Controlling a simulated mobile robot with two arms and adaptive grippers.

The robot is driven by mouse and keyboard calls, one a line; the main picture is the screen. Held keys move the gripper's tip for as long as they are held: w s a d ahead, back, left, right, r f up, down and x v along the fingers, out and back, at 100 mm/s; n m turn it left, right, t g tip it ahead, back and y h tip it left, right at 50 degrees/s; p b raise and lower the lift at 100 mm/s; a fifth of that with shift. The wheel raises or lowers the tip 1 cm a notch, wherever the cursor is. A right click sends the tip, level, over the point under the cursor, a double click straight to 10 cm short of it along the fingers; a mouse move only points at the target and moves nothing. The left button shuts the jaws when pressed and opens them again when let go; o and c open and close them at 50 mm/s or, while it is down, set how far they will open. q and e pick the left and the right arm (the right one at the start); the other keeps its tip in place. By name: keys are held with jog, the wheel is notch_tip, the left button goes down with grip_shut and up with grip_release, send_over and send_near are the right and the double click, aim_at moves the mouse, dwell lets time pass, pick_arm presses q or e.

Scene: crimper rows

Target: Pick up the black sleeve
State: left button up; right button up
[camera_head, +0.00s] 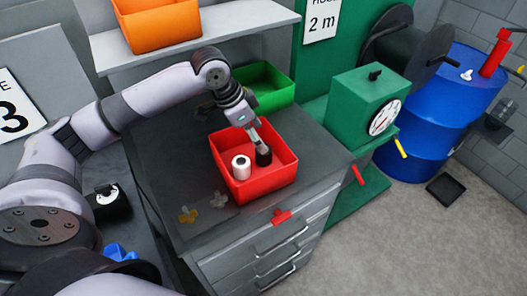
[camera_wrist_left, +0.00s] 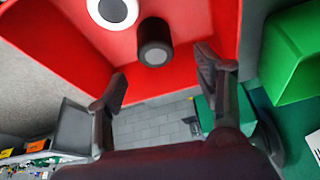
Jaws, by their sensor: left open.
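The black sleeve (camera_head: 263,157) stands in the red bin (camera_head: 264,193) on the grey cabinet. In the left wrist view the black sleeve (camera_wrist_left: 155,42) is a dark cylinder with a pale grey round core at its end. The white sleeve (camera_head: 241,166) stands to its left in the same bin; part of it shows at the top of the left wrist view (camera_wrist_left: 112,10). My left gripper (camera_head: 262,146) reaches down into the bin at the black sleeve. Its fingers are open (camera_wrist_left: 161,66), with the sleeve seen between and beyond the tips. Whether they touch is unclear. My right gripper is out of view.
The red bin's walls surround the sleeves closely. A green bin (camera_head: 265,88) stands behind it and an orange bin (camera_head: 158,22) sits on the shelf. A green machine with a dial (camera_head: 368,105) stands to the right.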

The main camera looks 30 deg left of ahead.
aim_at(264, 155)
pick_arm(q)
jog(key=shift+w+d+f, duration=0.1)
jog(key=shift+d+f, duration=0.1)
jog(key=shift+f, duration=0.3)
jog(key=shift+d+f+p, duration=0.1)
jog(key=shift+f+p, duration=0.3)
jog(key=shift+p, duration=0.05)
jog(key=p+x, duration=0.1)
jog(key=x, duration=0.2)
jog(key=shift+f, duration=0.3)
jog(key=shift+d+f, duration=0.1)
jog(key=shift+f, duration=0.25)
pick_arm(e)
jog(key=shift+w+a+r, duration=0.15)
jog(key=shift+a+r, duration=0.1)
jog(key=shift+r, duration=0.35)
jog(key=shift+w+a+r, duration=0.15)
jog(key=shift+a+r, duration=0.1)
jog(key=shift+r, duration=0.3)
pick_arm(q)
jog(key=shift+c, duration=0.3)
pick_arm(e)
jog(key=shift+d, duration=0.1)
pick_arm(q)
jog(key=shift+c, duration=1.3)
jog(key=c, duration=0.9)
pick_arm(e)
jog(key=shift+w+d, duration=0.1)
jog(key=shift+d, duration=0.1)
